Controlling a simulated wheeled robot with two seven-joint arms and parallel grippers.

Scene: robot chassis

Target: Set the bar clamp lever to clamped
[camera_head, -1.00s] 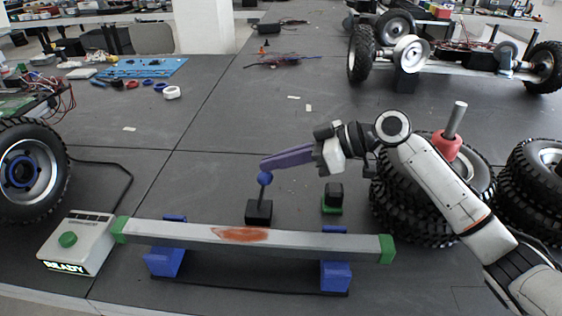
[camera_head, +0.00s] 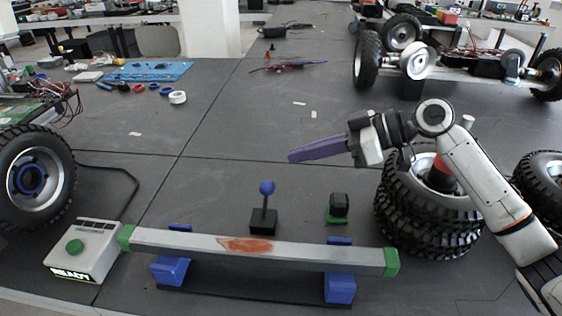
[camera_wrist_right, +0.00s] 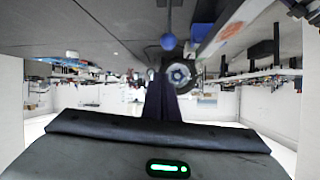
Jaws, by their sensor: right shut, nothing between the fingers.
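The bar clamp lever (camera_head: 266,205) has a blue ball knob on a thin dark stem and a black base, behind the bar. It stands close to upright in the head view. The grey metal bar (camera_head: 320,251) with green ends and an orange-brown patch lies across two blue supports. My right gripper (camera_head: 292,156) is shut and empty, with its purple fingers above and to the right of the knob, apart from it. In the right wrist view the blue knob (camera_wrist_right: 168,42) shows just beyond the fingertips. My left gripper is not in view.
A control box (camera_head: 85,250) with a green button and a lit "READY" sign stands at left. A small black block on a green base (camera_head: 338,208) stands right of the lever. Stacked tyres (camera_head: 425,215) lie under my right arm. The mat behind the lever is clear.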

